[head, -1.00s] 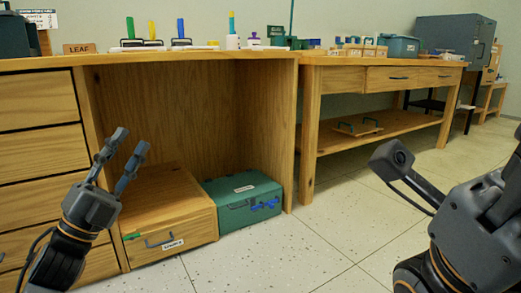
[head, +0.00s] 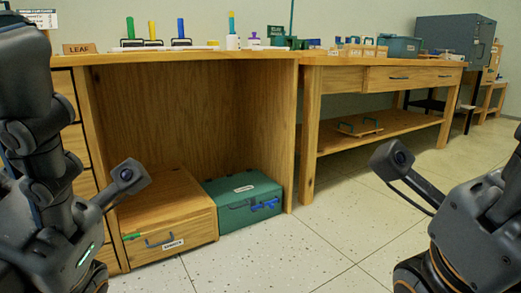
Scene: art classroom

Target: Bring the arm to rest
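My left arm is folded up close along the left edge of the head view, with a small camera on a bracket sticking out to the right. The fingers of my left gripper are not visible. My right arm is folded in the lower right corner, with a similar camera bracket pointing up and left. The fingers of my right gripper are not visible either. I see nothing held by either arm.
A wooden box (head: 188,237) and a green toolbox (head: 228,212) sit on the floor under the wooden desk (head: 230,56). A wooden workbench (head: 340,84) with a lower shelf stands to the right. The tiled floor (head: 290,258) between my arms is clear.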

